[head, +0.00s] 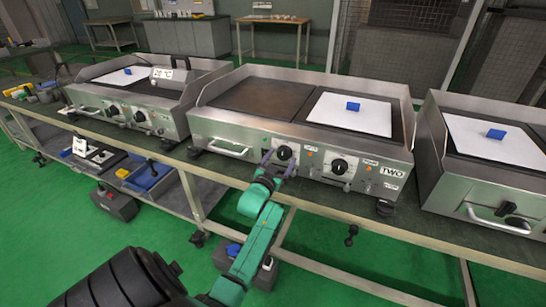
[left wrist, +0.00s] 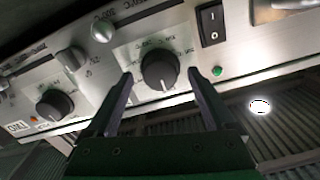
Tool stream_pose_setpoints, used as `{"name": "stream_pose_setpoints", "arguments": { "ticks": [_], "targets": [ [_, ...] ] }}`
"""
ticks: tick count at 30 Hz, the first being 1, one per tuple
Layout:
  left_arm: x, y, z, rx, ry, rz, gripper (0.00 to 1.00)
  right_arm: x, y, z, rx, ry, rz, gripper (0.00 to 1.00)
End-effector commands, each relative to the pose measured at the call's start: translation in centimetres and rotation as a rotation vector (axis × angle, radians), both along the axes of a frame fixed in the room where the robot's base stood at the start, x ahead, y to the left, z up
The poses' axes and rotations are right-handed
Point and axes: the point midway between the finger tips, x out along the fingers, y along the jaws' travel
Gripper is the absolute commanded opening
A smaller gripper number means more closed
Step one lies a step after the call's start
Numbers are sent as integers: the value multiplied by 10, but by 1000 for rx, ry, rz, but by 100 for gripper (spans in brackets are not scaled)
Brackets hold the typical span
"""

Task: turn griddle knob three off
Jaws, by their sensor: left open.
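The middle griddle (head: 240,128) carries the label TWO and has two black knobs on its front panel. My left gripper (head: 279,162) is at the left knob (head: 284,152), with its fingers open. In the left wrist view the gripper's two dark fingers (left wrist: 160,74) stand on either side of this black knob (left wrist: 160,68), with a gap on both sides. A white mark shows at the knob's lower edge in that view. The other knob (head: 339,166) is to the right; it also shows in the left wrist view (left wrist: 54,105). I see no number three on a knob. My right gripper is not in view.
A rocker switch (left wrist: 212,23) and a green lamp (left wrist: 217,71) are close to one finger. Another griddle (head: 112,92) stands to the left and one (head: 453,177) to the right. Blue blocks on white sheets lie on the griddles. Bins sit on the shelf below.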

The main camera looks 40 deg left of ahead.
Motion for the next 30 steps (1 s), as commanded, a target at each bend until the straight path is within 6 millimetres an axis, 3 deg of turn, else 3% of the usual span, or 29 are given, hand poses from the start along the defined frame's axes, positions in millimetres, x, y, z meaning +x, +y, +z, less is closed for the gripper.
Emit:
{"name": "stream_pose_setpoints", "arguments": {
  "ticks": [9,15,30],
  "targets": [
    [-83,-28,0,-2,5,1,88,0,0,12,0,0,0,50],
    [-121,-41,0,-1,3,2,88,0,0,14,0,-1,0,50],
    [-127,-44,0,0,1,1,88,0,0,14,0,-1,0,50]
  ]
}}
